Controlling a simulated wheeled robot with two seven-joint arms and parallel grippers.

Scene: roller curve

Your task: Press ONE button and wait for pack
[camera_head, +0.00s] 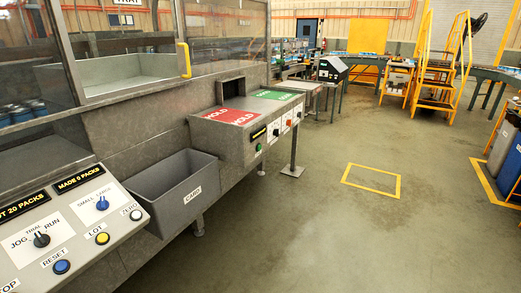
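A grey control panel (75,232) at the lower left carries a blue button (62,267) by RESET, a yellow button (102,238) by LOT, a white button (136,215) by ZERO, a black TRIAL/JOG/RUN knob (41,240) and a blue SMALL/LARGE knob (102,203). Its displays include MADE 0 PACKS (80,180). Neither gripper is in view.
A grey bin (175,195) labelled CMBS or similar stands between the panels. A yellow floor rectangle (372,181) marks empty floor on the right. Yellow steps (443,75) and conveyors stand at the back. The middle floor is clear.

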